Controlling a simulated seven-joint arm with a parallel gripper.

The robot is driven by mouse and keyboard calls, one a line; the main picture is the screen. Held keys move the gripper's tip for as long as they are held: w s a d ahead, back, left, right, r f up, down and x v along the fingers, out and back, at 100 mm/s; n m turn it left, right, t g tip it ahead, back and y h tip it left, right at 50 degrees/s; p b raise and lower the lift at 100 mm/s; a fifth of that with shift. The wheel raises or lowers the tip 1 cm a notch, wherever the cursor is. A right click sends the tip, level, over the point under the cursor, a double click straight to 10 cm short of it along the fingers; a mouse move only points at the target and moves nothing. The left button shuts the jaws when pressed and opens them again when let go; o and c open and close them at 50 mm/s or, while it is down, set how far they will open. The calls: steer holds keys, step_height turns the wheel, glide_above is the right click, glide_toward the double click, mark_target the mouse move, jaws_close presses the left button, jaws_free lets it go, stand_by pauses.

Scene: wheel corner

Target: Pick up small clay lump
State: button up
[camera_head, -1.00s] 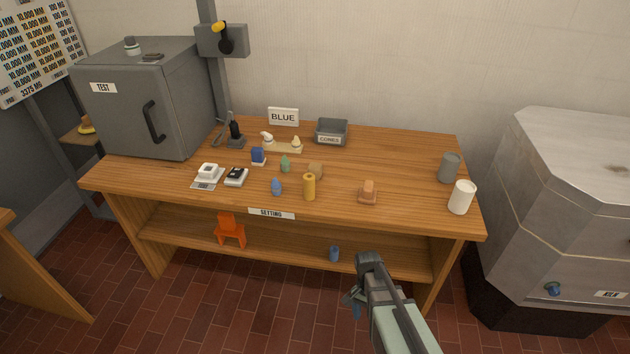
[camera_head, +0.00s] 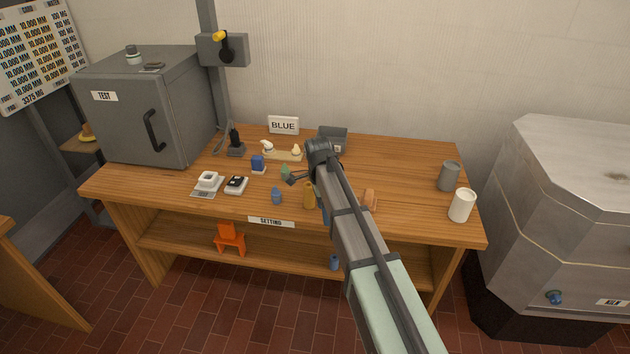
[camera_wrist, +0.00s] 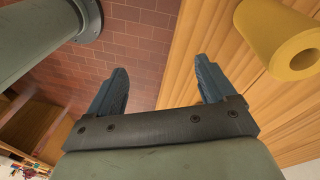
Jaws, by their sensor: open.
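A terracotta clay piece (camera_head: 370,198) sits at the front right of the wooden bench, partly covered by my arm. A tan, blocky lump seen earlier behind the yellow cylinder is now hidden by my arm. I cannot tell which of the two is the small clay lump; neither shows in the wrist view. My gripper (camera_head: 297,180) is over the front middle of the bench, left of the terracotta piece. In the wrist view its two blue fingers (camera_wrist: 163,88) are apart with nothing between them, over the bench edge and brick floor.
A yellow cylinder (camera_head: 309,195) stands close to my gripper and shows in the wrist view (camera_wrist: 284,42). A blue piece (camera_head: 276,196) and a green piece (camera_head: 285,172) stand to its left. A grey cup (camera_head: 448,176) and white cup (camera_head: 461,206) stand at the right end.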

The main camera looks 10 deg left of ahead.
steer(key=w+a+r+m+t+y, duration=0.1)
steer(key=w+a+r+m, duration=0.3)
steer(key=w, duration=0.6)
steer(key=w+a+r+m+y, duration=0.1)
steer(key=w+a+r, duration=0.2)
steer(key=w+r, duration=0.5)
steer(key=f, duration=0.3)
steer(key=w+f, duration=0.1)
steer(key=f, duration=0.7)
steer(key=shift+w, duration=0.4)
steer(key=shift+w+d+f, duration=0.1)
steer(key=shift+d+f, duration=0.05)
steer(key=shift+f, duration=1.2)
steer(key=shift+d+f, duration=0.15)
steer(key=shift+f, duration=1.15)
steer(key=c, duration=1.2)
